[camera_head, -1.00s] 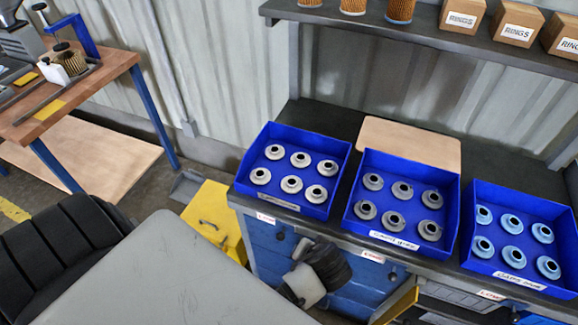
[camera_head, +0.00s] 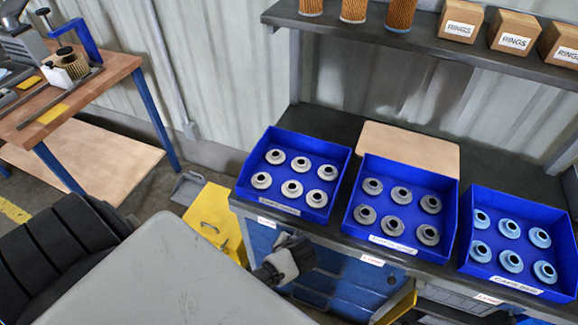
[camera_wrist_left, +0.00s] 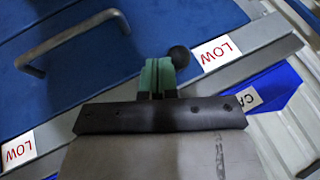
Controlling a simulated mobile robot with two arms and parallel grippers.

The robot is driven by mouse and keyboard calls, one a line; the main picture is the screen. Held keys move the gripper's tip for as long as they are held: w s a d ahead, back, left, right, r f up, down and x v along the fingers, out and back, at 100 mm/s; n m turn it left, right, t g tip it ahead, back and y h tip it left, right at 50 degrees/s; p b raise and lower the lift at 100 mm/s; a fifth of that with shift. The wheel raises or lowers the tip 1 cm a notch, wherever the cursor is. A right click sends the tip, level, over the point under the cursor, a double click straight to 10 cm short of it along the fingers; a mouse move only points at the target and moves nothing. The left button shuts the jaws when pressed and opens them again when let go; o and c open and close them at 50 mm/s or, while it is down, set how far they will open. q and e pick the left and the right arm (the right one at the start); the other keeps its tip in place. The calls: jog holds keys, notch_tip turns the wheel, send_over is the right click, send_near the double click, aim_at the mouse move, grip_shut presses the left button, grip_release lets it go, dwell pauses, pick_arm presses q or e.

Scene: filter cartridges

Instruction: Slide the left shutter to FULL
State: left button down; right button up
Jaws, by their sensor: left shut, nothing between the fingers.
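A white LOW label (camera_head: 266,221) shows on the bench's front edge below the left blue bin. The wrist view shows two LOW labels, one at the right (camera_wrist_left: 222,53) and one at the lower left (camera_wrist_left: 18,150). A round black knob (camera_wrist_left: 180,56) sits beside the right one. My left gripper (camera_wrist_left: 158,72) is shut and empty, its green-tipped fingers close to the knob. I cannot tell if they touch it. In the head view my left gripper (camera_head: 294,256) is in front of the bench, between the left and middle labels. My right gripper is not in view.
The left (camera_head: 250,196), middle (camera_head: 350,232) and right (camera_head: 468,265) blue bins of caps stand on the bench. Drawers with a metal handle (camera_wrist_left: 70,42) lie below its edge. A yellow box (camera_head: 212,203) is on the floor. A shelf (camera_head: 420,42) hangs above.

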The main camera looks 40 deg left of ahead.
pick_arm(q)
jog(key=s+a+p, duration=0.1)
jog(key=a+p, duration=0.1)
jog(key=a, duration=0.4)
jog(key=shift+s+a, duration=0.3)
jog(key=shift+a, duration=0.05)
